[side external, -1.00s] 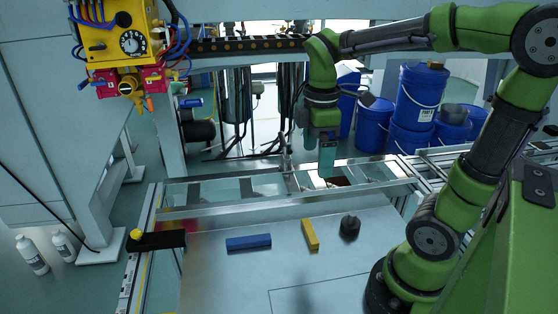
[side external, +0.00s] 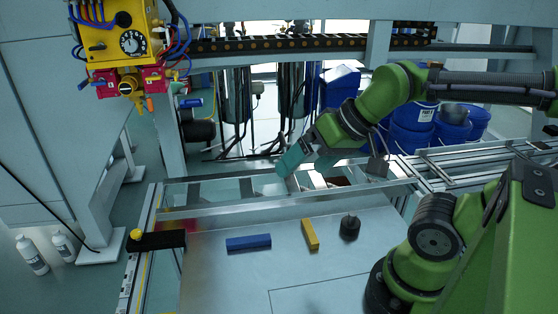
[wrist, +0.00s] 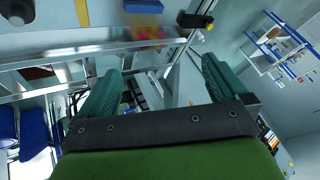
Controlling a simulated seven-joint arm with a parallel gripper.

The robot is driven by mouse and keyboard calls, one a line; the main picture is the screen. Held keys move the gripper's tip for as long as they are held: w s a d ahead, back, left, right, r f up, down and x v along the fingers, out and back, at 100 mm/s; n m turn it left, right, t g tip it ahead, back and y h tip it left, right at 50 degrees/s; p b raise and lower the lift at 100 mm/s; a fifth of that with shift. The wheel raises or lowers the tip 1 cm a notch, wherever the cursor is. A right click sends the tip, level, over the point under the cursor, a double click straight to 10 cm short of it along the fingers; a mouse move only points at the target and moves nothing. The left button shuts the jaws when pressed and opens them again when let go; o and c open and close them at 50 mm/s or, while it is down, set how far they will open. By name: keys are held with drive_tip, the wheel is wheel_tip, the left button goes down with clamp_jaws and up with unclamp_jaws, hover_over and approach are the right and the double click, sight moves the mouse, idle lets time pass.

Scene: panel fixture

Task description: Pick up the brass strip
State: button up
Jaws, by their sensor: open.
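The brass strip (side external: 310,234) is a short yellow bar lying flat on the metal panel (side external: 230,285), between a blue bar and a dark round knob. In the wrist view a yellow piece, likely the brass strip (wrist: 82,12), shows at the top edge, partly cut off. My gripper (side external: 283,172) is above and behind the panel's far rail, tilted down to the left, well apart from the strip. In the wrist view its two teal fingers (wrist: 160,75) are spread wide with nothing held between them.
A blue bar (side external: 248,243) lies left of the strip and a dark knob (side external: 349,227) stands right of it. A black block with a yellow knob (side external: 157,239) sits at the panel's left edge. The metal rail (side external: 290,203) runs along the far side. The panel's front is clear.

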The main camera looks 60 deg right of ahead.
drive_tip(key=shift+r, duration=0.1)
idle(0.3)
drive_tip(key=c, duration=0.9)
drive_tip(key=m+g+h, duration=0.2)
drive_tip(key=m+g, duration=0.2)
drive_tip(key=g, duration=0.3)
hover_over(307, 224)
drive_tip(key=f, duration=1.8)
drive_tip(key=shift+d+f, duration=0.35)
drive_tip(key=shift+d, duration=0.05)
drive_tip(key=shift+a+f, duration=0.2)
drive_tip(key=shift+f, duration=1.15)
drive_tip(key=shift+a+f, duration=0.15)
drive_tip(key=shift+f, duration=1.2)
